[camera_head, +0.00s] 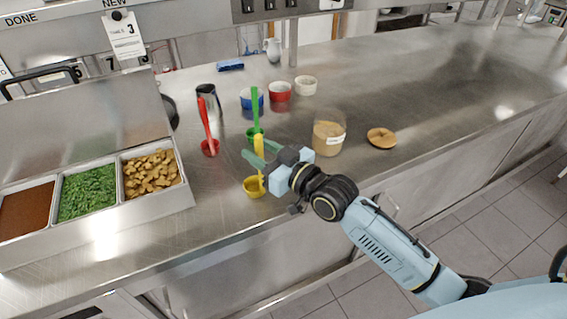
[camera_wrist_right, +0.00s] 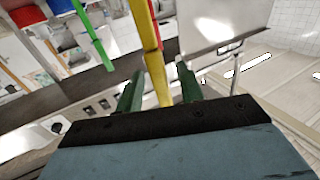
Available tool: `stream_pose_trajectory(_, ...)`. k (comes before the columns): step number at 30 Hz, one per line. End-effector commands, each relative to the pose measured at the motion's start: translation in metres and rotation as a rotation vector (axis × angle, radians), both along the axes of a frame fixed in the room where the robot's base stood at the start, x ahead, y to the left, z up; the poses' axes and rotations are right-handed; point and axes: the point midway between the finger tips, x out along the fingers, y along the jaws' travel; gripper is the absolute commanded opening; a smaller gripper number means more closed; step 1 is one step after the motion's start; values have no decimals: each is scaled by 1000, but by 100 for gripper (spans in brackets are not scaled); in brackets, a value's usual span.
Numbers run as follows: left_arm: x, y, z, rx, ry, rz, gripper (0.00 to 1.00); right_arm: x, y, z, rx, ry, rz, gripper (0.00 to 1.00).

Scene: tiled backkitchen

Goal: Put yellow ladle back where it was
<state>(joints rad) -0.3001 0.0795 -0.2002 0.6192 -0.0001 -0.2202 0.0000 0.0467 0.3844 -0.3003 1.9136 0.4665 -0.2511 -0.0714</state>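The yellow ladle (camera_head: 254,187) is upright, its bowl low near the counter's front edge and its handle rising between my right gripper's fingers. Whether the bowl touches the counter is hard to tell. My right gripper (camera_head: 256,152) is open around the handle. In the right wrist view, the yellow handle (camera_wrist_right: 150,40) passes between the two green fingers, with a small gap on each side. My left gripper is not in view. A green ladle (camera_head: 255,105) stands just behind the yellow one, and a red ladle (camera_head: 206,125) stands to the left.
A steel holder (camera_head: 185,195) with three filled food bins stands at the left. A lidless jar (camera_head: 329,133) and its round lid (camera_head: 381,138) are right of the gripper. The right counter is clear.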

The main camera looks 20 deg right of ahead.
Motion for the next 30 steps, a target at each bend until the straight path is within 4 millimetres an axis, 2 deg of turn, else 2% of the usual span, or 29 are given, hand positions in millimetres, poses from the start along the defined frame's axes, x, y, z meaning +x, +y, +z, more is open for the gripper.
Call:
stream_pose_trajectory(6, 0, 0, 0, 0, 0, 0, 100, -44, -20, -1, -2, 2, 0, 38)
stream_pose_trajectory(12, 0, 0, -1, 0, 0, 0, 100, -73, -33, -1, 0, 2, 0, 38)
stream_pose_trajectory(19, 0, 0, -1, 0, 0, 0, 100, -86, -39, 0, 1, 0, 1, 38)
stream_pose_trajectory(30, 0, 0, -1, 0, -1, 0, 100, -87, -39, 0, 1, 0, 0, 38)
